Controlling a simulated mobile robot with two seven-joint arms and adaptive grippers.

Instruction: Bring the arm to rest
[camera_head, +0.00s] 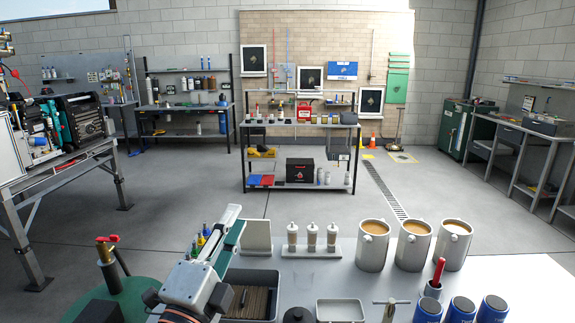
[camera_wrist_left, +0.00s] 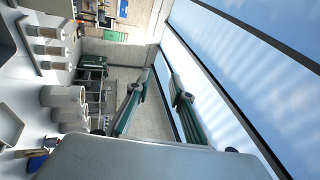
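My left gripper (camera_head: 237,215) reaches in from the lower left in the head view, over the near bench by a grey tray (camera_head: 234,276). In the left wrist view its two green-padded fingers (camera_wrist_left: 158,60) stand apart with only background between them, so it is open and empty. Several pale tubes with white caps, including the middle one (camera_head: 312,238), stand upright in a white rack (camera_head: 290,251) to the right of the gripper. My right gripper is in neither view.
On the near bench stand three steel containers of brown liquid (camera_head: 373,246), blue cans (camera_head: 462,311), a red-handled tool in a holder (camera_head: 438,272), a small white tray (camera_head: 340,309) and a metal T-handle (camera_head: 391,306). Open floor (camera_head: 330,205) lies beyond the bench.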

